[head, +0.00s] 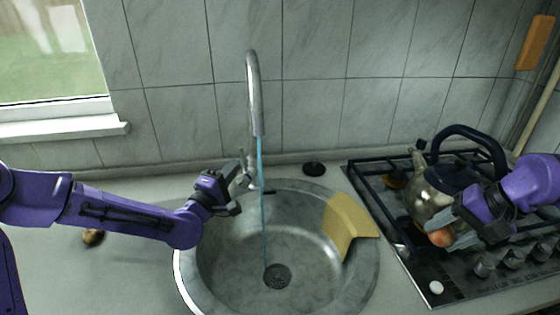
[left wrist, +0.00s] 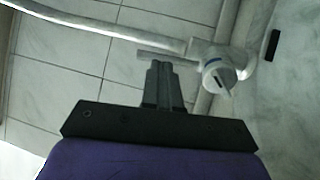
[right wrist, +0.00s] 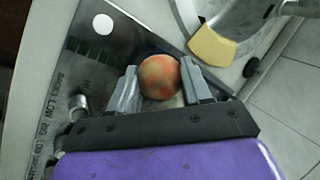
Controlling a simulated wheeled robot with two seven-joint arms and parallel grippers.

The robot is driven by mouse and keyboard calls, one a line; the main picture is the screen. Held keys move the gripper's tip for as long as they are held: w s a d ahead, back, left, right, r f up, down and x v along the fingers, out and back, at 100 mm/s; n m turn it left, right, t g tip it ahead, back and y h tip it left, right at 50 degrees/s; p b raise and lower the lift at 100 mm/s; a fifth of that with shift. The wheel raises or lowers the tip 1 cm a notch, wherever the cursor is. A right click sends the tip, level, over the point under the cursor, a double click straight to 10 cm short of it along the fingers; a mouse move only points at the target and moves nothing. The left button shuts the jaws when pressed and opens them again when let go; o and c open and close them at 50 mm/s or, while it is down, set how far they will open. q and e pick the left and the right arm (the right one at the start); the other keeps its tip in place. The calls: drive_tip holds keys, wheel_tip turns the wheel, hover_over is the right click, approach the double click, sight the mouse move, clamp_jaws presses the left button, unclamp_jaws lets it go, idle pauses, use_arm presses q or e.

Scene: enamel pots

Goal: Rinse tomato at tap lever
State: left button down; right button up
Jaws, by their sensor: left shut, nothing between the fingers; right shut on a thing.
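The tomato (head: 440,238), round and orange-red, is held between the fingers of my right gripper (head: 452,232) above the front of the stove. It also shows in the right wrist view (right wrist: 158,77), with a finger on each side. My left gripper (head: 238,190) is shut and empty beside the tap (head: 254,95). In the left wrist view its closed fingertips (left wrist: 160,72) are close to the tap lever (left wrist: 160,57); I cannot tell whether they touch. A thin blue stream of water (head: 262,200) runs from the spout into the sink (head: 215,265).
A yellow cloth (head: 348,222) hangs over the sink's right rim. A metal kettle (head: 428,200) stands on the stove (head: 470,270) close behind my right gripper. A black plug (head: 314,168) lies behind the sink. A small brown object (head: 93,237) is on the left counter. The basin is empty.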

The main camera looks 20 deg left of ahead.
sight(244, 160)
use_arm(q)
drive_tip(key=shift+x, duration=1)
use_arm(e)
drive_tip(key=shift+r, duration=0.2)
drive_tip(key=shift+r+p, duration=0.3)
drive_tip(key=shift+p, duration=0.05)
use_arm(q)
drive_tip(key=shift+w+r+g+p, duration=0.4)
drive_tip(key=shift+w+r+p, duration=0.15)
drive_tip(key=shift+p, duration=0.45)
use_arm(e)
wheel_tip(244, 160, up, 2)
use_arm(q)
drive_tip(key=shift+f, duration=0.3)
use_arm(e)
drive_tip(key=shift+s+f, duration=0.1)
drive_tip(key=shift+f, duration=0.1)
